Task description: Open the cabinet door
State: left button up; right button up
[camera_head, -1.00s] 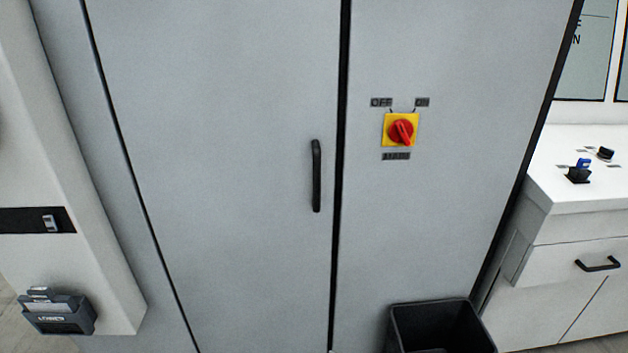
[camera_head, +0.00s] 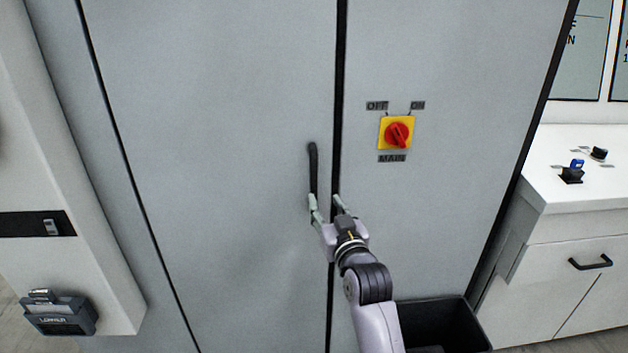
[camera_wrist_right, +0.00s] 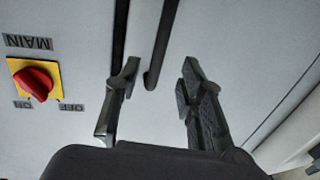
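The grey cabinet door (camera_head: 215,140) is shut, with a dark seam along its right edge. Its black vertical handle (camera_head: 313,168) is near that seam. My right gripper (camera_head: 327,202) is open at the handle's lower end, with its left finger overlapping that end in the head view. In the right wrist view, which is turned over, the handle (camera_wrist_right: 165,40) reaches down to between the spread fingertips of my right gripper (camera_wrist_right: 160,80). The fingers are not closed on it, and I cannot tell whether one touches it. My left gripper is out of view.
A red rotary switch on a yellow plate (camera_head: 384,143) is on the panel right of the seam. A black bin (camera_head: 470,318) stands below it, partly behind my right arm. A white counter (camera_head: 590,195) is at right, a grey wall-mounted box (camera_head: 60,318) at lower left.

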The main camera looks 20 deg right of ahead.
aim_at(315, 185)
jog(key=w+p, duration=0.1)
jog(key=w, duration=0.9)
jog(key=shift+c, duration=0.2)
grip_shut()
dwell(0.5)
